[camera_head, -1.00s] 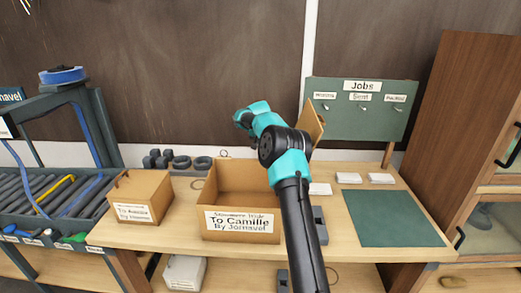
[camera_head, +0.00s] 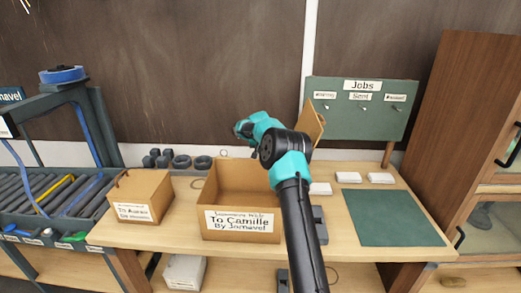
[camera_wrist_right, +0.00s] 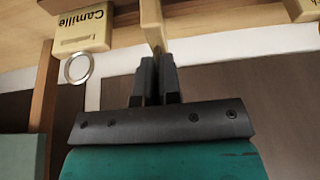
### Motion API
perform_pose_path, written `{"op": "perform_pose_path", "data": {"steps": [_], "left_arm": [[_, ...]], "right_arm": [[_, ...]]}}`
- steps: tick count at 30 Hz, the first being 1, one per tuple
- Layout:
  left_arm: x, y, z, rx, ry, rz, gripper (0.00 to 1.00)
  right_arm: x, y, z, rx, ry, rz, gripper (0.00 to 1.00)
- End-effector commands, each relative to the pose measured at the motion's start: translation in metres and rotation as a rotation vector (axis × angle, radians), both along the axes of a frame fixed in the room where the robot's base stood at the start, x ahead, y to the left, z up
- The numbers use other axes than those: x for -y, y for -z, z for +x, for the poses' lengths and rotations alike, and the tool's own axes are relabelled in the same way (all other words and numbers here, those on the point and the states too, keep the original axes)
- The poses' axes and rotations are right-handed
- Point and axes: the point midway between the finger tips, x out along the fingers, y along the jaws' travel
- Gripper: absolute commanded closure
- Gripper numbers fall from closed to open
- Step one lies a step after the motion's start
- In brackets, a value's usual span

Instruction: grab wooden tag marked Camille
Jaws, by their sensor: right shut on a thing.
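In the right wrist view, a pale wooden tag marked Camille (camera_wrist_right: 82,32) is at the upper left, with a metal ring (camera_wrist_right: 78,68) at its lower edge. My right gripper (camera_wrist_right: 155,62) is beside it, to its right and apart from it. Its fingers are shut on a light wooden piece (camera_wrist_right: 151,25), seen edge-on, with no readable text. In the head view, my right gripper (camera_head: 242,129) is above the back of the open box, small and partly hidden by my arm. I cannot make out the Camille tag there. My left gripper is not in view.
An open cardboard box (camera_head: 241,223) labelled To Camille stands below my right arm. A closed box (camera_head: 140,193) is to its left. A jobs board (camera_head: 361,110) and a clear green mat (camera_head: 393,218) are to the right. Another wooden piece (camera_wrist_right: 304,9) shows top right in the wrist view.

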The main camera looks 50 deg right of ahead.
Motion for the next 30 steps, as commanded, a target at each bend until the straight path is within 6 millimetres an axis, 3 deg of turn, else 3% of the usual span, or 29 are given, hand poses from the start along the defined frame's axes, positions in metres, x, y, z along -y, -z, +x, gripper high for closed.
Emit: {"op": "perform_pose_path", "data": {"steps": [8,20,30], "left_arm": [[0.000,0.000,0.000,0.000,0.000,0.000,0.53],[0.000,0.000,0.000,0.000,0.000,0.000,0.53],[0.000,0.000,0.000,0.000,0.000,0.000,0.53]], "right_arm": [[0.000,0.000,0.000,0.000,0.000,0.000,0.70],[0.000,-0.007,0.000,0.002,0.000,-0.001,0.69],[-0.014,-0.055,-0.011,0.003,-0.002,-0.001,0.69]]}}
